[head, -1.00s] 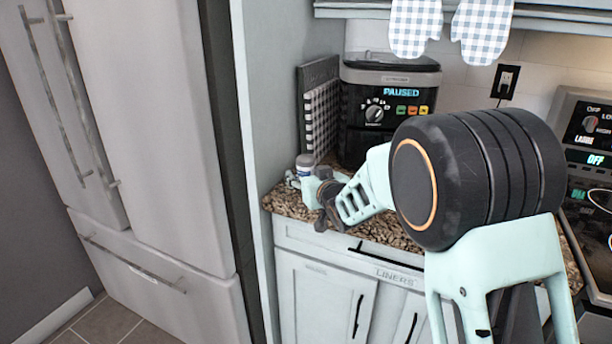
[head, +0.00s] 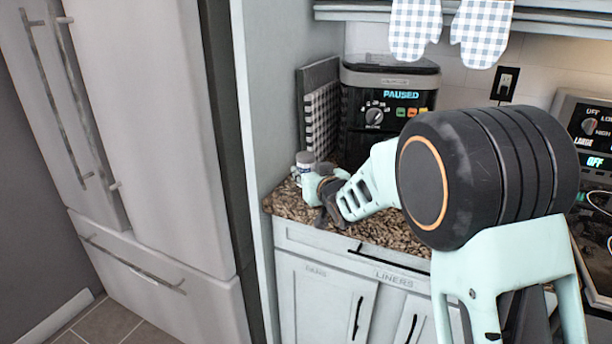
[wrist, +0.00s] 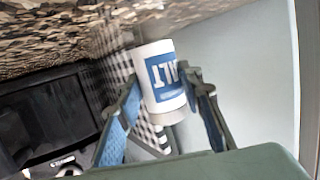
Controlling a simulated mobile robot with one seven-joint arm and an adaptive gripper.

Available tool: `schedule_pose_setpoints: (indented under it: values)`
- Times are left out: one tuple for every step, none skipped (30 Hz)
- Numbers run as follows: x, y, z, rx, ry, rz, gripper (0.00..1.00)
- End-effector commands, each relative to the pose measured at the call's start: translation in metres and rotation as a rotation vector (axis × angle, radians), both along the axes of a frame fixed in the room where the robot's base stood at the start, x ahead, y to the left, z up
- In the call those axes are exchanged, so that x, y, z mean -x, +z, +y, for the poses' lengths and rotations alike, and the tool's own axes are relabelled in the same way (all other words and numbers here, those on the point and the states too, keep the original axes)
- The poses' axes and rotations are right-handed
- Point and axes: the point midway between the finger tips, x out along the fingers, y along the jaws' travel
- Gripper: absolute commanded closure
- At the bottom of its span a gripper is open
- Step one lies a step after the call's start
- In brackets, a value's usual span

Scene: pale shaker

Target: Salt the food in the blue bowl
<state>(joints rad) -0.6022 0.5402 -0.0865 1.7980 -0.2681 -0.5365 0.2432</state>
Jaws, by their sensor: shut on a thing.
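The salt shaker (wrist: 160,80) is a white cylinder with a blue label and a grey cap, upside down in the wrist view. My gripper (wrist: 158,85) is shut on it, one blue finger on each side. In the head view the shaker (head: 305,160) shows at the counter's back left corner, its lower part partly hidden by my gripper (head: 312,184). I cannot tell whether its base touches the counter. The blue bowl is not in view.
The granite counter (head: 385,232) holds a black appliance reading PAUSED (head: 392,105). Dark and checkered boards (head: 320,115) lean behind the shaker. A tall panel (head: 262,130) and fridge (head: 150,110) stand left. A stove (head: 590,135) is right.

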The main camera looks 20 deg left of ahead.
Motion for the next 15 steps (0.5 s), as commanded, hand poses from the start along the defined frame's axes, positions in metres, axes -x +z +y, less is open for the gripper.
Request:
schedule_pose_setpoints:
  values:
    - [0.000, 0.007, 0.000, -0.001, -0.001, -0.002, 1.00]
    - [0.000, 0.010, 0.000, -0.001, -0.001, -0.002, 1.00]
    - [0.000, 0.013, 0.000, 0.000, -0.001, -0.001, 1.00]
    - [0.000, 0.015, 0.000, -0.001, 0.000, -0.002, 1.00]
    - [0.000, 0.018, 0.000, -0.001, 0.000, -0.002, 1.00]
    - [0.000, 0.021, 0.000, -0.001, 0.000, -0.002, 1.00]
    - [0.000, 0.024, 0.000, -0.002, 0.000, -0.002, 1.00]
    - [0.000, 0.026, 0.000, -0.002, 0.000, -0.002, 1.00]
    - [0.000, 0.029, 0.000, -0.001, 0.000, -0.002, 1.00]
    - [0.000, 0.032, 0.000, -0.001, 0.000, -0.001, 1.00]
    - [0.000, 0.034, 0.000, -0.001, 0.000, -0.001, 1.00]
    - [0.000, 0.037, 0.000, -0.001, 0.000, -0.001, 1.00]
    - [0.000, 0.039, 0.000, -0.001, 0.000, -0.001, 1.00]
    - [0.000, 0.041, 0.000, -0.001, 0.000, -0.001, 1.00]
    - [0.000, 0.044, 0.000, -0.001, 0.000, -0.001, 1.00]
